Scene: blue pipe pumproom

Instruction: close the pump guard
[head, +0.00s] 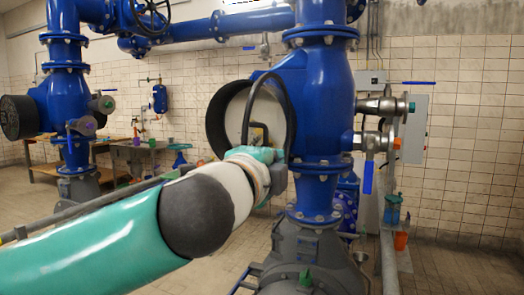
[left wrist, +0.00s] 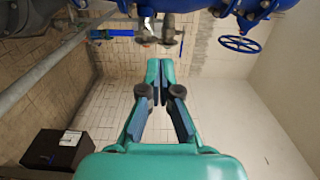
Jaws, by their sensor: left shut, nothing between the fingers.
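A round black guard (head: 216,122) with a pale inner face sits at the left side of the blue pump body (head: 325,95). I take it for the pump guard; how far open it stands, I cannot tell. A dark curved bar or hose arches in front of it. My left arm reaches in from the lower left, and its wrist overlaps the guard's lower part. My left gripper (left wrist: 157,82) is shut and empty in the left wrist view. In the head view its fingertips are largely hidden, and contact with the guard cannot be told. My right gripper is not in view.
Another blue pump (head: 65,105) with a black round cover (head: 16,117) stands at the left. A steel valve (head: 384,105) and grey box (head: 414,128) are at the right. A grey rail crosses low. A dark box (left wrist: 55,150) shows in the left wrist view.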

